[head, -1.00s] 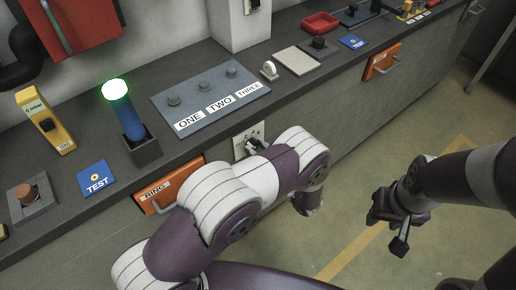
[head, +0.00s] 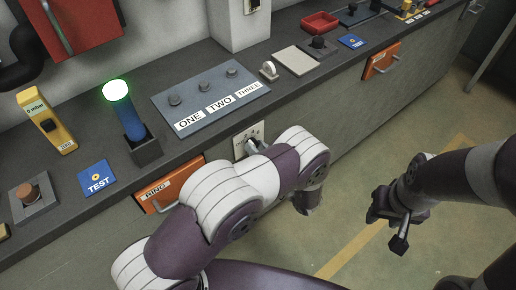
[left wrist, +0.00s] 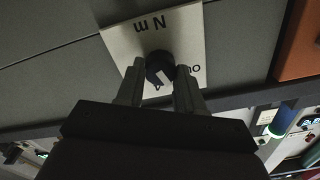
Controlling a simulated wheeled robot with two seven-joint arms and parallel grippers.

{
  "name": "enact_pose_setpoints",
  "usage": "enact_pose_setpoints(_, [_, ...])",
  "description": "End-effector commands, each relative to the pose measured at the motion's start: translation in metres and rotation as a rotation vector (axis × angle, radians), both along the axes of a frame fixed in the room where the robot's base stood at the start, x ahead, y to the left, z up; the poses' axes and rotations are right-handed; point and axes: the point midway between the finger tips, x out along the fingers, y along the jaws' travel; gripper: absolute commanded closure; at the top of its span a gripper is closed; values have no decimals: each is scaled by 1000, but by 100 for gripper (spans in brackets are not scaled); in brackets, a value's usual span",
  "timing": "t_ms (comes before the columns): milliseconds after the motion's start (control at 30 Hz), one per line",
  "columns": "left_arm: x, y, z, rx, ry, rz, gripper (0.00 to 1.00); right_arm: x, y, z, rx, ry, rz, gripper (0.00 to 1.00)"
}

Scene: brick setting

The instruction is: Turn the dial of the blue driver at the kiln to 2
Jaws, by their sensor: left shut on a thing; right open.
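The blue driver (head: 130,122) stands in a dark holder on the counter at left in the head view, its round top glowing green-white. A pale plate (left wrist: 190,25) marked "N m" sits on the cabinet front below the counter; it also shows in the head view (head: 240,146). Its dark round dial (left wrist: 159,62) has a light mark on it. My left gripper (left wrist: 160,88) is shut on this dial, one finger on each side; the fingers hide part of the plate's markings. In the head view my left gripper (head: 253,147) is partly covered by my arm. My right gripper (head: 391,223) is open and empty over the floor.
An orange drawer front marked RING (head: 160,190) is left of the plate, another (head: 382,60) to the right. Above are a ONE TWO THREE knob panel (head: 205,95), a blue TEST card (head: 97,177) and a yellow meter (head: 46,120).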

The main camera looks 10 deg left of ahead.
Motion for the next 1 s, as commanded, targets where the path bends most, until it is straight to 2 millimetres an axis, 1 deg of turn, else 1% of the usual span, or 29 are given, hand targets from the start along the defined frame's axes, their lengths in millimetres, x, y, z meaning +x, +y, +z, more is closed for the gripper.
enact_pose_setpoints(167, [0,0,0,-1,1,0,94,0,0,0,0,0,0,57])
enact_pose_setpoints(200, [0,0,0,-1,1,0,50,0,0,0,0,0,0,57])
enact_pose_setpoints(233, [0,0,0,-1,1,0,40,0,0,0,0,0,0,57])
enact_pose_setpoints(267, [0,0,0,-1,1,0,37,0,0,0,0,0,0,57])
enact_pose_setpoints(500, [0,0,0,-1,-1,-1,37,0,0,0,0,0,0,57])
enact_pose_setpoints(600, [-4,-6,0,0,-1,-4,37,0,0,-1,0,0,0,57])
enact_pose_setpoints(667, [-10,-15,-1,-1,-1,-4,37,0,0,-1,0,0,0,57])
enact_pose_setpoints(900, [-50,-66,-1,-1,-1,-8,37,0,0,-6,0,0,0,57])
enact_pose_setpoints(1000, [-64,-84,-1,-1,0,-6,37,0,0,-8,0,0,0,57])
